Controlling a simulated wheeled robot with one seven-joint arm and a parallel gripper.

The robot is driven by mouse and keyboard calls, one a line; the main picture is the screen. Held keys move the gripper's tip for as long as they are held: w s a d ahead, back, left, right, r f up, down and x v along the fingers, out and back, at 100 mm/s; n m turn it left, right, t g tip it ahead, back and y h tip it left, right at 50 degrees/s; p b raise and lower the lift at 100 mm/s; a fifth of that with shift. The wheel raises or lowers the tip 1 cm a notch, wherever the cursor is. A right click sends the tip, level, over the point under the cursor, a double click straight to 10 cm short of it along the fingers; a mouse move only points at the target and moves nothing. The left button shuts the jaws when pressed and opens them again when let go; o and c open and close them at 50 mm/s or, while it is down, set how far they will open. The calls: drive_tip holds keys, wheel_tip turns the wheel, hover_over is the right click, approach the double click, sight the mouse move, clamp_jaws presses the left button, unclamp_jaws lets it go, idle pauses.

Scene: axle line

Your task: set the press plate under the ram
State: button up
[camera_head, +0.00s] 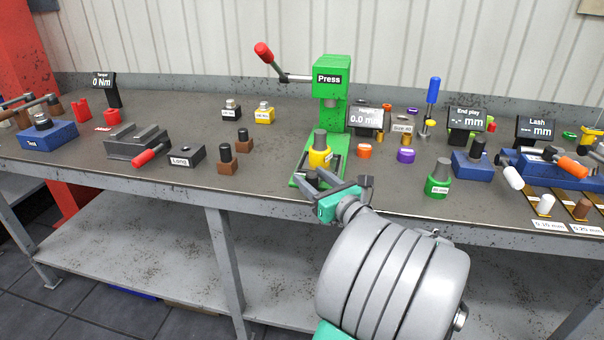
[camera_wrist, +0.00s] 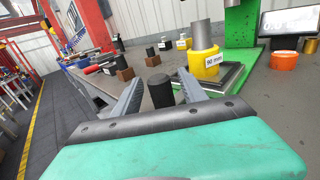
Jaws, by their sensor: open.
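The green press (camera_head: 331,95) stands at the bench's middle, its ram above a green base. A yellow collar (camera_head: 319,158) labelled 90 mm, with a grey cylinder through it, stands upright on the base; it also shows in the wrist view (camera_wrist: 204,64). A flat grey plate (camera_wrist: 232,75) lies under and beside the collar; I cannot tell if this is the press plate. My gripper (camera_wrist: 160,84) is open at the front of the base. A dark upright knob (camera_wrist: 160,92) stands between its fingers, with no clear contact. My gripper (camera_head: 335,183) hides part of the base in the head view.
A height display (camera_head: 367,117) stands right of the press. An orange ring (camera_head: 364,151), a purple ring (camera_head: 406,155) and a green collar (camera_head: 438,180) are to the right. Brown blocks (camera_head: 228,166) and a Long block (camera_head: 187,156) are to the left. Bare bench lies between.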

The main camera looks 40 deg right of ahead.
sight(305, 173)
drive_tip(key=w, duration=0.3)
drive_tip(key=shift+w+d, duration=0.15)
drive_tip(key=shift+d, duration=0.1)
drive_tip(key=shift+c, duration=0.3)
clamp_jaws()
drive_tip(key=shift+a, duration=0.1)
idle(0.7)
